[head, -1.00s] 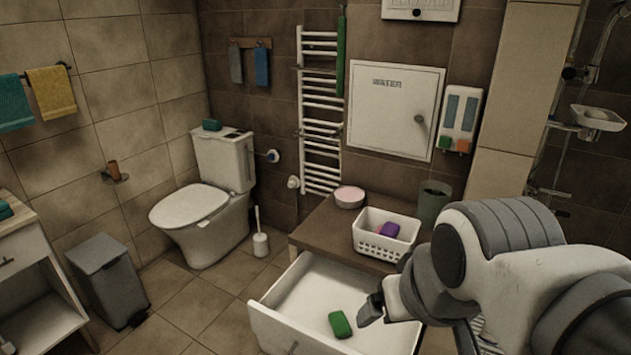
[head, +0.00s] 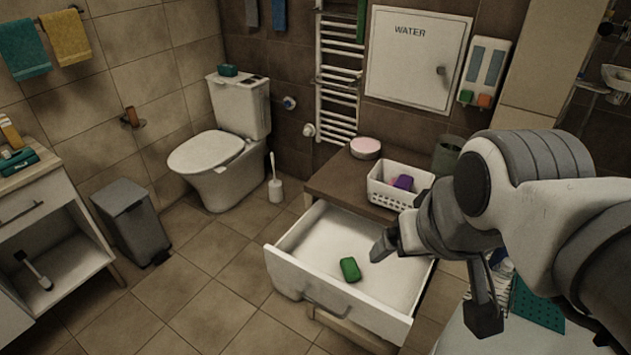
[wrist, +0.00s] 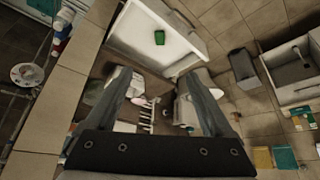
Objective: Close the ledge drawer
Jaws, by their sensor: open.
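The ledge drawer (head: 318,292) is pulled well out from the brown-topped ledge (head: 335,176). Its white front panel with a bar handle (head: 325,303) faces the lower left. A green block (head: 350,269) lies inside on the drawer floor. In the head view my gripper (head: 380,246) is over the right part of the drawer, partly hidden by my arm. In the wrist view both fingers of my gripper (wrist: 163,88) stand apart with nothing held between them. The drawer (wrist: 190,52) and the green block (wrist: 159,38) also show there, beyond the fingers.
A toilet (head: 208,165), brush (head: 274,188) and grey bin (head: 132,218) are further left. Floor left of the drawer is clear.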

